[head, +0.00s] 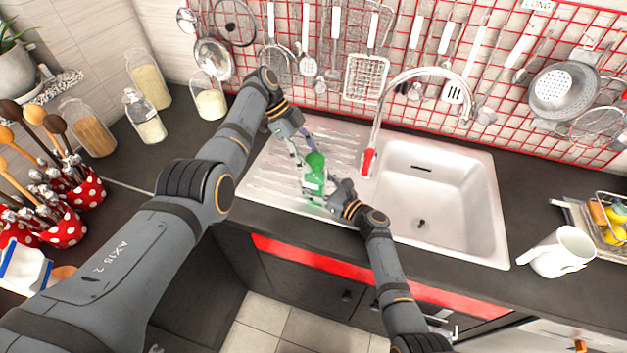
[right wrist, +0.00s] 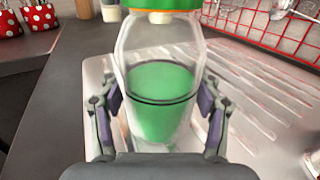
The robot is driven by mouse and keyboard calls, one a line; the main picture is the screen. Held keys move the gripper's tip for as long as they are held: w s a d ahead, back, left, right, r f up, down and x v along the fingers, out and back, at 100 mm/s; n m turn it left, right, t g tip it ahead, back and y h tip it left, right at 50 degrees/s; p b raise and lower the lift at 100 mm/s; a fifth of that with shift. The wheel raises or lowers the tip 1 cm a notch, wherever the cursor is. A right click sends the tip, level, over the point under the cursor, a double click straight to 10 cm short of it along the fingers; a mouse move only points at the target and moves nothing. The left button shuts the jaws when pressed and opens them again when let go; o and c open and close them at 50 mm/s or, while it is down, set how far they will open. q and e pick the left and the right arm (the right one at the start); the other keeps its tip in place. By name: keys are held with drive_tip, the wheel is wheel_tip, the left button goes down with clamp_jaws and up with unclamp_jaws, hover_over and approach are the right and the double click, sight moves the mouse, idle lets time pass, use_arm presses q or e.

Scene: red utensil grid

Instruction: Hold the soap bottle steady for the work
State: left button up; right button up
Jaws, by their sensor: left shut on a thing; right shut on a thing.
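The soap bottle (head: 313,183) is clear with green liquid and a green cap (head: 316,159). It stands about upright on the ribbed drainboard of the sink. In the right wrist view the bottle (right wrist: 158,95) fills the middle, with its cap cut off by the top edge. My right gripper (right wrist: 160,112) is shut on the bottle's body, one finger on each side. In the head view the right gripper (head: 334,190) reaches it from the front right. My left gripper (head: 309,152) comes from the back left and is shut at the green cap; its exact finger contact is too small to see.
The tall faucet (head: 372,130) and sink basin (head: 440,200) are right of the bottle. Glass jars (head: 146,117) and red dotted utensil pots (head: 79,188) stand at the left. A white mug (head: 562,252) is at the right. Utensils hang on the red grid (head: 330,70) behind.

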use_arm(q)
drive_tip(key=shift+r+m, duration=0.15)
drive_tip(key=shift+m, duration=0.25)
use_arm(e)
drive_tip(key=shift+s+a+f, duration=0.1)
use_arm(q)
drive_tip(key=o, duration=1.3)
drive_tip(key=shift+o, duration=0.3)
drive_tip(key=shift+o, duration=0.8)
drive_tip(key=shift+f, duration=0.2)
drive_tip(key=shift+n, duration=0.4)
drive_tip(key=shift+s+a+r+n+t, duration=0.1)
drive_tip(key=shift+s+n+t, duration=0.25)
drive_tip(key=shift+n, duration=0.45)
drive_tip(key=shift+w+h, duration=0.1)
drive_tip(key=shift+h, duration=0.2)
